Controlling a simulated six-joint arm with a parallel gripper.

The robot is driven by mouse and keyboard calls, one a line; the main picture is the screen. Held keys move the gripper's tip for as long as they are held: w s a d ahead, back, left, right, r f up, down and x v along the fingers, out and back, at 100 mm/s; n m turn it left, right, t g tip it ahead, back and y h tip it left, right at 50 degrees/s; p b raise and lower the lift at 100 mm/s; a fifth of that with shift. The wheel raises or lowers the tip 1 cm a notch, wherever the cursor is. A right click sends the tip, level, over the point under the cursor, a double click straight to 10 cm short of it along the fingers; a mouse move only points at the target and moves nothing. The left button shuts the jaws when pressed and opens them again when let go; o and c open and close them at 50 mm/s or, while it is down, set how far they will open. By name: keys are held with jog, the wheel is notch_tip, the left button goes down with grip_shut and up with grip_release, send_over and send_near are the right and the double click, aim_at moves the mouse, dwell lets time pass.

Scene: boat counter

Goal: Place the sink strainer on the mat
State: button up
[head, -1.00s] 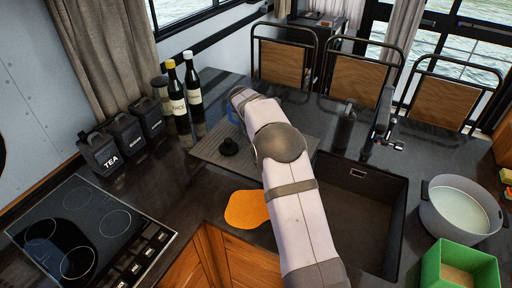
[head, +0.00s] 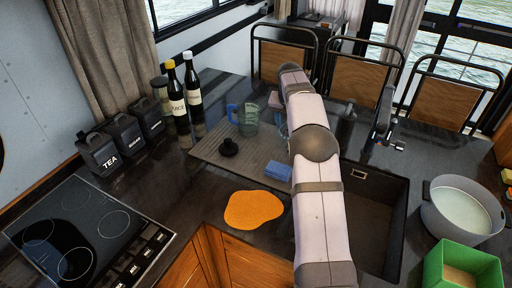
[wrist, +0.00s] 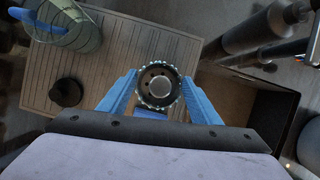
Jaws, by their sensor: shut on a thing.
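My gripper (wrist: 158,84) is shut on the sink strainer (wrist: 158,72), a round dark metal cup with a beaded rim, held between its blue fingers in the wrist view. The grey ribbed mat (head: 215,150) lies on the counter left of the sink; it also shows in the wrist view (wrist: 100,60). In the wrist view the strainer appears over the mat's right part; its height above it is hard to tell.
On the mat are a black plug (head: 229,147), a glass mug with blue handle (head: 247,118) and a blue sponge (head: 278,172). An orange flat cloth (head: 253,209) lies in front. The sink (head: 375,215) is at right, with a tap (head: 384,120) behind.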

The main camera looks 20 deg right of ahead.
jog(key=shift+f+p, duration=1.5)
jog(key=shift+f, duration=3.55)
jog(key=shift+f, duration=0.15)
jog(key=o, duration=1.1)
jog(key=b+v, duration=0.3)
jog(key=v, duration=0.9)
jog(key=shift+b, duration=0.3)
